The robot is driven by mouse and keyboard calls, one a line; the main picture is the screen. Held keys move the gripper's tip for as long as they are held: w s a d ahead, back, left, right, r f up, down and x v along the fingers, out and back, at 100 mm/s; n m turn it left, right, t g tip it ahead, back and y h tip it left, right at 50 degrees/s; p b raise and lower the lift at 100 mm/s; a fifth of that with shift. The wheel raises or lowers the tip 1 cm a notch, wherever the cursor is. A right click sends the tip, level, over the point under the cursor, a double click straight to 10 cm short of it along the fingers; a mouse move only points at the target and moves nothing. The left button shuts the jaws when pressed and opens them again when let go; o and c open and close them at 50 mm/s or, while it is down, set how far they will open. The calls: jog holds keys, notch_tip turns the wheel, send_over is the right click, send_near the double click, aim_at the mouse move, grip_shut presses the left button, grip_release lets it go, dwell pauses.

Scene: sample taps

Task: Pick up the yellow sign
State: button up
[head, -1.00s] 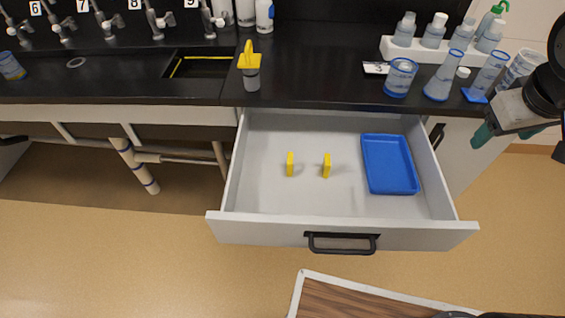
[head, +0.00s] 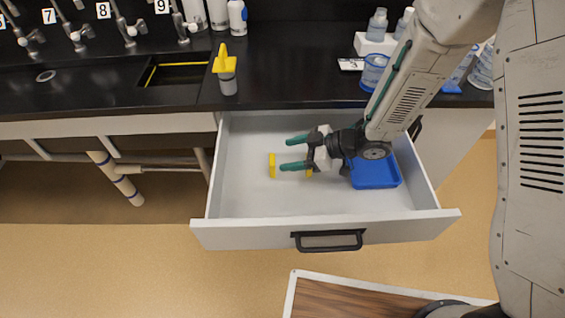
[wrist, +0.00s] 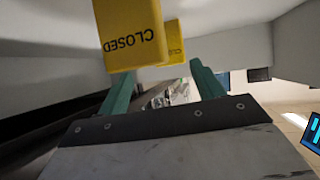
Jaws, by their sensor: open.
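Two small yellow signs stand in the open drawer, apart from each other. The left sign (head: 272,165) is in clear view. The right sign (head: 309,173) is mostly hidden by my gripper (head: 286,154), which reaches in from the right with its green fingers open and pointing left. In the wrist view, the nearer sign (wrist: 132,38) reads "CLOSED" upside down, by the tip of the left finger. The farther sign (wrist: 176,45) shows behind it, in line with the gap between the fingers. The open gripper (wrist: 163,74) holds nothing; whether it touches a sign I cannot tell.
The white drawer (head: 250,228) has walls on all sides. A blue tray (head: 376,181) lies on its right, partly under my arm. The black counter (head: 280,85) behind carries a yellow-topped container (head: 228,75) and glassware. The drawer's left floor is bare.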

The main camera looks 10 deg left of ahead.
aim_at(272, 157)
jog(key=shift+s+a+f+g, duration=0.1)
jog(key=shift+s+a+g, duration=0.05)
jog(key=shift+s+g, duration=0.2)
jog(key=shift+s+a+f, duration=0.1)
jog(key=shift+a+f, duration=0.05)
jog(key=shift+a, duration=0.15)
jog(key=x, duration=0.6)
jog(key=shift+s+a, duration=0.2)
jog(key=shift+a, duration=0.2)
jog(key=c, duration=1.1)
